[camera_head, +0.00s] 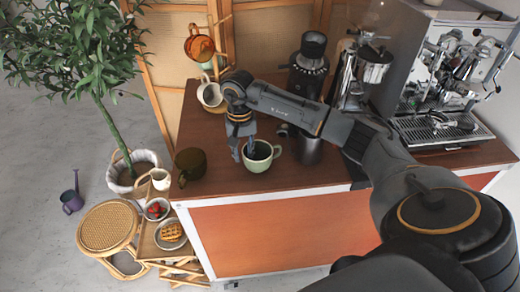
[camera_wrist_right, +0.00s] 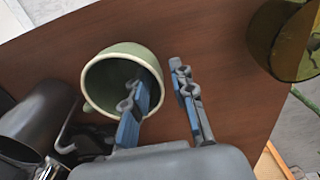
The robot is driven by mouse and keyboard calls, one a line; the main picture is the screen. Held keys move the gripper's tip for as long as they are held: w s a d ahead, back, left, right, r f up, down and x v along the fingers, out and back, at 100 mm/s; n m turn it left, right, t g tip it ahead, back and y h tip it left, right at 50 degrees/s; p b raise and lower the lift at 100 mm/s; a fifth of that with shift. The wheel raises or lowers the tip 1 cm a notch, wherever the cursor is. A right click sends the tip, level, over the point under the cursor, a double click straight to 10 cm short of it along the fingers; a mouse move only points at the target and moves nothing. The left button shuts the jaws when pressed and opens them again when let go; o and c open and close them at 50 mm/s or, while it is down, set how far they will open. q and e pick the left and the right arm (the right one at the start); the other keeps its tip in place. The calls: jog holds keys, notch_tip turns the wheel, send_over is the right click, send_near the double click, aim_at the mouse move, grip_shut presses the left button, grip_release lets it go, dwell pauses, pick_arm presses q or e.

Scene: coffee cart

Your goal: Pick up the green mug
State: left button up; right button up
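The pale green mug (camera_head: 258,164) stands upright near the front edge of the wooden counter, its handle towards the right. In the right wrist view the mug (camera_wrist_right: 100,75) opens towards me, with its handle at the lower left. My right gripper (camera_head: 241,155) is at the mug's left side. In the right wrist view its fingers (camera_wrist_right: 161,72) are apart. One finger reaches inside the mug's mouth and the other is outside, with the wall between them. A gap shows beside the wall, so the fingers are not closed on it. My left gripper is not in view.
A dark olive glass cup (camera_head: 190,163) stands left of the mug. A dark metal cup (camera_head: 308,148) stands to its right. A grinder (camera_head: 308,65) and espresso machine (camera_head: 440,75) are behind. A cup rack (camera_head: 220,60) stands at the back left. The counter's front edge (camera_head: 260,192) is close.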

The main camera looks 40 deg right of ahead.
grip_shut()
jog(key=shift+r, duration=0.1)
jog(key=shift+w+d+r+b, duration=0.1)
jog(key=shift+r+b, duration=0.45)
jog(key=s+a+r+b, duration=0.4)
jog(key=s+a+r, duration=0.3)
jog(key=s+r, duration=0.4)
jog(key=shift+s+a+r, duration=0.3)
jog(key=shift+s+r, duration=0.1)
jog(key=shift+s, duration=0.1)
